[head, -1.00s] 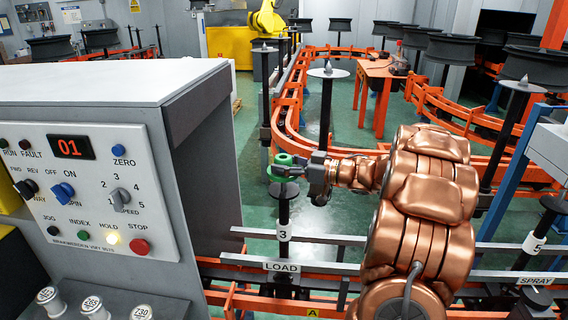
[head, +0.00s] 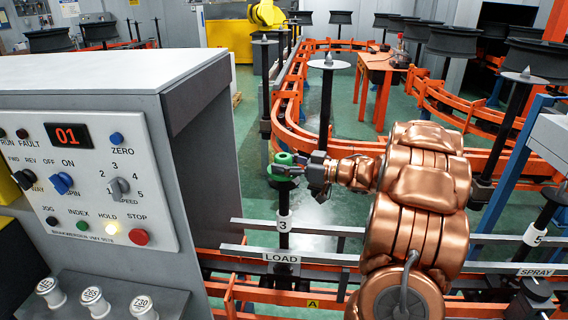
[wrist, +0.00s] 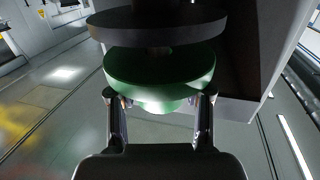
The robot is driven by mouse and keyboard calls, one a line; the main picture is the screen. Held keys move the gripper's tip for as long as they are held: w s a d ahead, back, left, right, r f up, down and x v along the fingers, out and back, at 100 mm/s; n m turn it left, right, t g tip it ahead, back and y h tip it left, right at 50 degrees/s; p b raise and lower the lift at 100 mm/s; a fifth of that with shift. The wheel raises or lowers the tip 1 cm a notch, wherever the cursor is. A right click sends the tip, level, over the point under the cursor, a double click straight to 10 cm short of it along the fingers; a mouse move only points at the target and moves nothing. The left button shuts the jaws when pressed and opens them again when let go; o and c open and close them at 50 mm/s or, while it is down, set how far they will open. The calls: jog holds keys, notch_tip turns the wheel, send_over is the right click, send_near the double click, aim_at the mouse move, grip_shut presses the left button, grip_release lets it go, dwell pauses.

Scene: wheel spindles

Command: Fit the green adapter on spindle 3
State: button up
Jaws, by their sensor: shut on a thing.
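The green adapter (head: 283,160) is a round green piece with a dark underside. My gripper (head: 300,169) is shut on it from the right in the head view. The adapter is above the dark post of spindle 3 (head: 284,205), which carries a white collar marked 3 (head: 284,224). In the wrist view the green adapter (wrist: 160,80) lies between my two fingertips (wrist: 160,97). A dark disc (wrist: 160,25) lies close along it there, with a small gap between their rims. I cannot tell whether the adapter touches the spindle.
A grey cabinet with a control panel (head: 95,185) stands close on the left. Grey and orange rails with a LOAD sign (head: 281,257) cross low in front. Spindle 5 (head: 535,234) is at the right. Other spindles stand behind. Several capped posts (head: 95,300) stand at lower left.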

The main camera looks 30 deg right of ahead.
jog(key=shift+f+b, duration=0.4)
jog(key=shift+f, duration=0.55)
dwell(1.0)
jog(key=o, duration=1.4)
jog(key=shift+o, duration=0.2)
jog(key=v, duration=1.2)
jog(key=shift+s, duration=0.1)
